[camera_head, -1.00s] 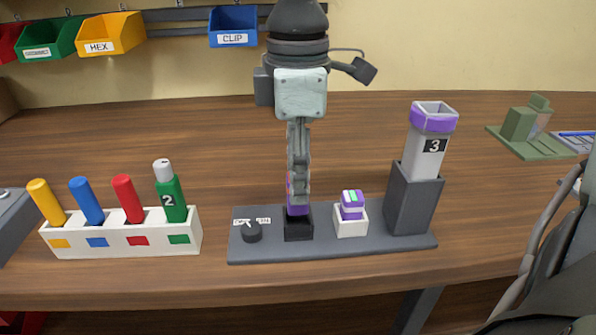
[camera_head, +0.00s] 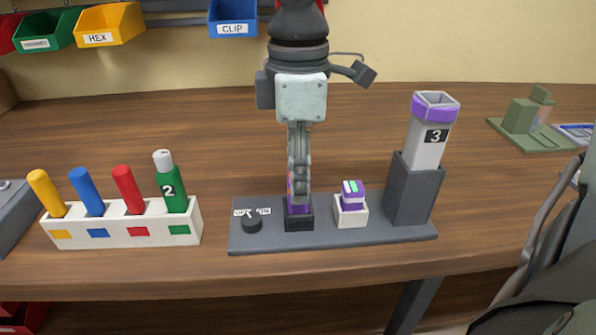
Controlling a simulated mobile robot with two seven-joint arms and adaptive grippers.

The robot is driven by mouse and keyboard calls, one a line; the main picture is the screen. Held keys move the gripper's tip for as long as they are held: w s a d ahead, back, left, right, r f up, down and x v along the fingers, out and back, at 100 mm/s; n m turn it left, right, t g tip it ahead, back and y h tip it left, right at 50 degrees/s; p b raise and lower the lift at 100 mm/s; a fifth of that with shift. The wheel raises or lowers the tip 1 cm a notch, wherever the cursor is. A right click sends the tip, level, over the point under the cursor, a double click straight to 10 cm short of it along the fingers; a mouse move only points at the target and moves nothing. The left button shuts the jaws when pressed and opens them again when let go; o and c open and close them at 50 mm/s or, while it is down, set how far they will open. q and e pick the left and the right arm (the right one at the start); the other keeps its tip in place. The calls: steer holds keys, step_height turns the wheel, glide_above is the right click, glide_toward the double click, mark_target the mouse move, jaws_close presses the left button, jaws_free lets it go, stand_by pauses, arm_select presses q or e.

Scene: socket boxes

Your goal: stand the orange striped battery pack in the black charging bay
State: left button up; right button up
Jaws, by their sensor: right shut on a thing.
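My right gripper (camera_head: 298,190) comes down from above and is shut on a battery pack (camera_head: 298,208) with a purple lower end. The fingers cover most of the pack; only small pinkish-orange patches show beside them, so its stripes are not clear. The pack is upright, with its lower end at the mouth of the black charging bay (camera_head: 299,223) on the grey base plate (camera_head: 395,236). It looks to be partly inside the bay; the exact depth is hidden. My left gripper is not in view.
A white bay (camera_head: 350,215) with a purple, green-striped pack stands close to the right. Beyond it is a tall grey holder (camera_head: 414,190) with a tube marked 3. A black knob (camera_head: 252,226) is at left. A white rack (camera_head: 120,236) holds several coloured cylinders.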

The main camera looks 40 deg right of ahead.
steer(key=shift+f, duration=1)
steer(key=o, duration=1.1)
steer(key=shift+r, duration=0.1)
step_height(320, 180, up, 12)
